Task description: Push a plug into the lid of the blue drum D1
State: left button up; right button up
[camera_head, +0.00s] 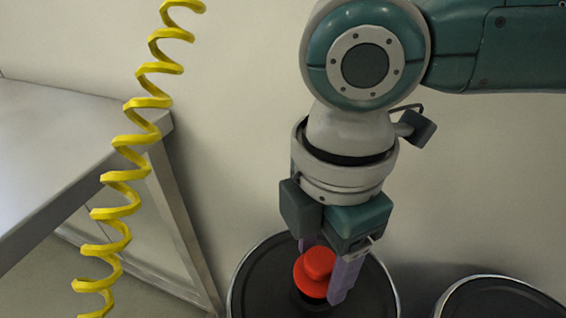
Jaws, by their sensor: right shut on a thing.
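A red plug (314,271) is held between the purple fingers of my right gripper (322,268), which points down over a drum with a dark lid (258,285). The plug's round knob is on top and its wider rim is below. A dark round spot lies on the lid just under the plug. I cannot tell whether the plug touches the lid or hangs just above it. The drum's side is out of frame, so its blue colour and label do not show. My left gripper is not in view.
A second dark lid (500,300) shows at the bottom right. A grey metal table (50,150) stands at the left. A yellow coiled hose (120,176) hangs in front of it. A plain wall is behind.

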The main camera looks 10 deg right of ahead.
aim_at(320, 277)
jog(key=shift+f+b, duration=0.55)
jog(key=shift+f, duration=0.55)
jog(key=shift+p, duration=0.4)
jog(key=shift+p, duration=0.35)
dwell(0.7)
jog(key=shift+f+b, duration=0.3)
jog(key=shift+f, duration=0.3)
dwell(0.6)
jog(key=o, duration=1)
jog(key=shift+c, duration=0.2)
jog(key=shift+o, duration=2.3)
jog(key=shift+s, duration=0.1)
